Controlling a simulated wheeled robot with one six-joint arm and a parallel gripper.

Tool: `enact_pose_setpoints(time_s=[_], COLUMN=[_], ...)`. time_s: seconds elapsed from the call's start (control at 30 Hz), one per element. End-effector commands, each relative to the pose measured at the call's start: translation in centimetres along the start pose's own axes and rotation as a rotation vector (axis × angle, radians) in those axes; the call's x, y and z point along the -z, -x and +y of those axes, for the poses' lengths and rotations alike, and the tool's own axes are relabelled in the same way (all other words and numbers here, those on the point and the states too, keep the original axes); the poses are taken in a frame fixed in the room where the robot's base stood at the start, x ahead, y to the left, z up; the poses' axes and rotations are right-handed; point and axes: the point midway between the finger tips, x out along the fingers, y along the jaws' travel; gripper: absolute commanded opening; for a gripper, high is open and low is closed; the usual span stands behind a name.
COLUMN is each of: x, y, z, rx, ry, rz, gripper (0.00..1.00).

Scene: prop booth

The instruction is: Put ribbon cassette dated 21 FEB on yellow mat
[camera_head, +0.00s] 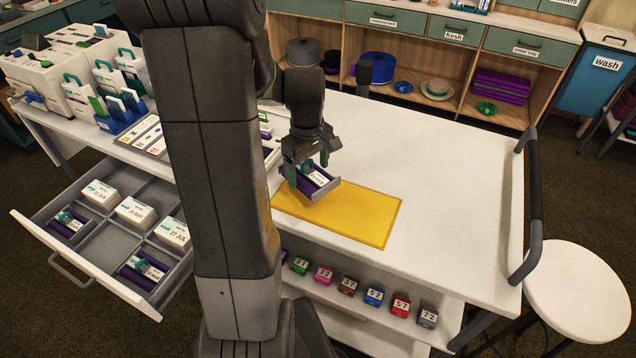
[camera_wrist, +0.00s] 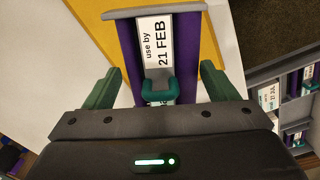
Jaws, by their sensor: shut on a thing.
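My gripper (camera_head: 308,170) is shut on the ribbon cassette (camera_head: 318,181), which is purple with a grey end and a white label. In the wrist view the label of the cassette (camera_wrist: 162,42) reads "use by 21 FEB", and a teal handle sits between my green fingers (camera_wrist: 160,86). The yellow mat (camera_head: 355,217) lies flat on the white table top. The cassette is over the mat's left, far part; I cannot tell whether it touches the mat. The mat (camera_wrist: 88,14) also shows behind the cassette in the wrist view.
An open drawer (camera_head: 88,258) at the left holds white boxes and other purple cassettes. Several numbered coloured blocks (camera_head: 348,284) stand on a shelf below the mat. The table top (camera_head: 450,190) right of the mat is clear. A white stool (camera_head: 577,290) stands at the right.

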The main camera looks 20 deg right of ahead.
Motion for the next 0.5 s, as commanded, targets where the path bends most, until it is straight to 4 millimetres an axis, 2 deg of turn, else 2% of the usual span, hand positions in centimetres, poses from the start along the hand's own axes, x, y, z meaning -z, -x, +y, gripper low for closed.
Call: enact_pose_setpoints(time_s=[0.33,0.5], x=[0.0,0.0], y=[-4.1,-4.7], z=[0.0,0.0], rx=[0.002,-0.001], ry=[0.001,0.001], rz=[-0.002,0.001], gripper=[0.52,0.52])
